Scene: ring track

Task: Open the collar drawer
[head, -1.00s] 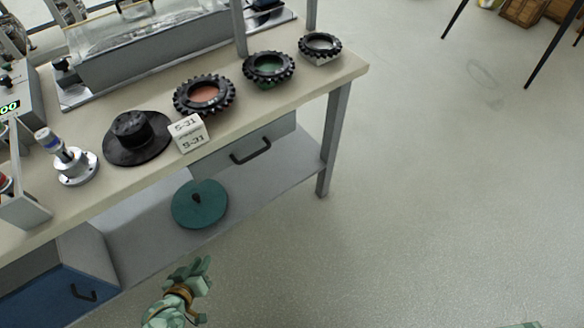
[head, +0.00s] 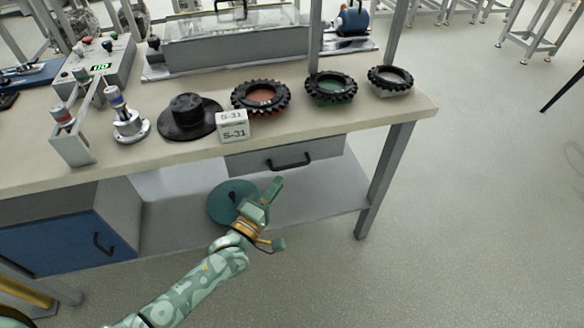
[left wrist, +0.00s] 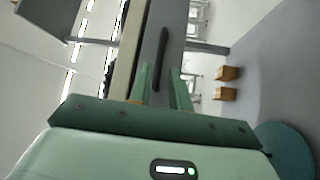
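A grey drawer (head: 325,155) with a black bar handle (head: 288,163) sits shut under the right part of the bench top. No label on it is readable. My left gripper (head: 280,213) is open, below and in front of this handle and apart from it, overlapping a teal disc in the picture. In the left wrist view, my left gripper (left wrist: 160,72) has its two fingers apart with nothing between them. The dark handle (left wrist: 162,50) on the grey drawer front (left wrist: 150,42) lies ahead of the fingertips. My right gripper is out of view.
The bench top (head: 330,122) carries black toothed rings (head: 262,97), a black hat-shaped part (head: 190,117) and a white S-31 block (head: 233,126). The teal disc (head: 222,203) is on the lower shelf (head: 330,195). A bench leg (head: 383,180) stands right; a blue-fronted cabinet (head: 60,240) left.

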